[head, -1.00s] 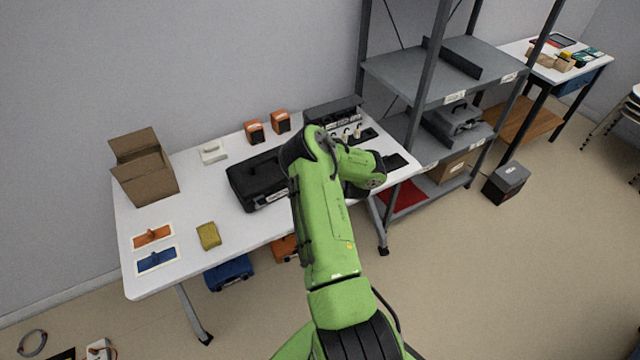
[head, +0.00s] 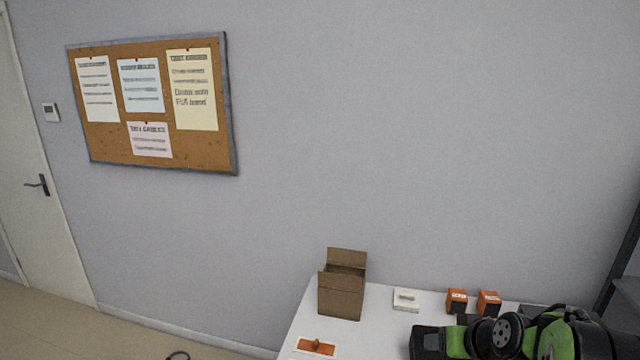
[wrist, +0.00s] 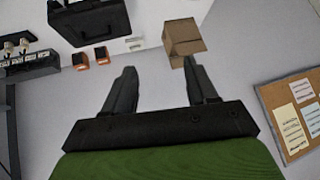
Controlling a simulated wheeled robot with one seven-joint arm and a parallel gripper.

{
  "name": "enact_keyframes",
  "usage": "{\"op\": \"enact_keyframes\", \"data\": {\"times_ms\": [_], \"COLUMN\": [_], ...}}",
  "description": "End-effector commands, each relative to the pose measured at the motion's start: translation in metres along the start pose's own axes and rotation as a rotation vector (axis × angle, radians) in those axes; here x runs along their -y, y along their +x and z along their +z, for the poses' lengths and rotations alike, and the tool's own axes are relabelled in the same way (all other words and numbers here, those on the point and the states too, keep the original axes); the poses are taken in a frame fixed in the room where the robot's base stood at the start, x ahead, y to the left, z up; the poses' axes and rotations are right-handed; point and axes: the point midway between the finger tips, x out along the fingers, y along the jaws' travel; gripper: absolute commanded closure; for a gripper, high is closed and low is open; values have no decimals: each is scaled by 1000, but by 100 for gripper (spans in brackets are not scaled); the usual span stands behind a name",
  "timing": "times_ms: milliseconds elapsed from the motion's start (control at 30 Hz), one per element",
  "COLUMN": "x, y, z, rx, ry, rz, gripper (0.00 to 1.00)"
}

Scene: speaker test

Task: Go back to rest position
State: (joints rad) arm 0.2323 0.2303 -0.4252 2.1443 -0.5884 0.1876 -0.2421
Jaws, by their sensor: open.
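My gripper (wrist: 159,68) shows in the wrist view with its two dark fingers apart and nothing between them. The wrist view is turned upside down, with the table's things along its top and the wall behind the fingers. In the head view my green and black arm is folded low at the bottom right, over the right part of the white table (head: 375,335). The fingers cannot be made out clearly in the head view. My arm hides much of the table's right side there.
An open cardboard box (head: 340,298), a white device (head: 406,300) and two orange boxes (head: 456,301) (head: 489,303) stand on the table. A black case (wrist: 88,22) shows in the wrist view. A corkboard (head: 150,150) hangs on the wall, left of it a door (head: 40,220).

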Motion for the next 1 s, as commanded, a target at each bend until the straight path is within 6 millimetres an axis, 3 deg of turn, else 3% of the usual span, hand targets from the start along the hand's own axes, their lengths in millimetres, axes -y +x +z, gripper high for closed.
{"op": "enact_keyframes", "data": {"times_ms": [33,100,200,300,400,567,1000], "x": [29,60,95,114,119,116,116], "y": [-25,-57,-102,-141,-169,-187,-188], "z": [4,21,55,97,134,162,162], "rx": [13,54,110,157,187,206,206], "ry": [-24,-49,-87,-115,-124,-116,-114], "rz": [-18,-28,-16,23,73,122,124], "gripper": [43,43,43,43,43,43,43]}}
